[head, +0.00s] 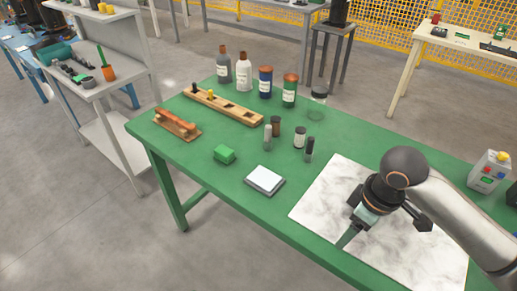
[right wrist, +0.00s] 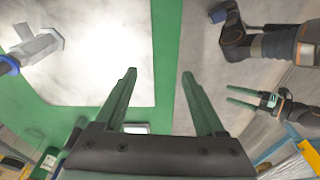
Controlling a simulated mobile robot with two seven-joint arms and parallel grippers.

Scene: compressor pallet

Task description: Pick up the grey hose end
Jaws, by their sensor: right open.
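My right gripper (head: 348,236) is over the front left part of a white marble slab (head: 321,190) in the head view. In the right wrist view its two green fingers (right wrist: 158,73) are apart, with nothing between them. A grey fitting (right wrist: 38,46) with a blue ring lies over the slab at the upper left of the wrist view, away from the fingers. It may be the hose end; I cannot tell for sure. It does not show in the head view. My left gripper (right wrist: 254,97) shows at the right of the wrist view, fingers apart, beyond the table edge.
The slab lies on a green table (head: 225,185). A white scale (head: 265,180), green block (head: 224,154), several bottles, a wooden rack (head: 235,110) and small vials stand to the left. The floor before the table is clear.

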